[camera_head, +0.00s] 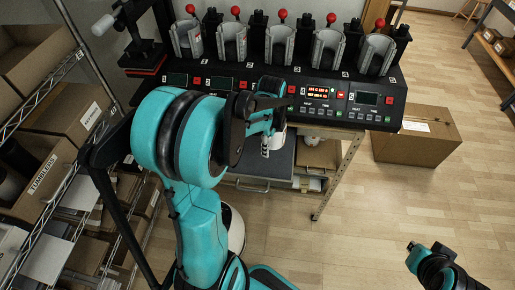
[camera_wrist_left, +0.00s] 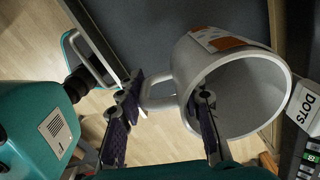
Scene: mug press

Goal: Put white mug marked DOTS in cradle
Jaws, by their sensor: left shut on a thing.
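The white mug (camera_head: 276,141) is mostly hidden behind my left arm in the head view. In the left wrist view the mug (camera_wrist_left: 238,95) is tilted, its open rim facing the camera and its handle to the left; it carries an orange and white label. A white tag reading DOTS (camera_wrist_left: 301,106) shows beside its rim. My left gripper (camera_wrist_left: 165,112) is shut on the mug, with its fingers around the handle side. It also shows in the head view (camera_head: 266,130), in front of the press. Several grey cradles, such as one in the middle (camera_head: 280,46), stand on the press.
The black press (camera_head: 235,84) has red-knobbed levers and a lit display (camera_head: 317,94). A shelf with boxes (camera_head: 48,170) stands at the left. A cardboard box (camera_head: 417,135) is on the floor at right. My right arm (camera_head: 437,265) is at the lower right over clear floor.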

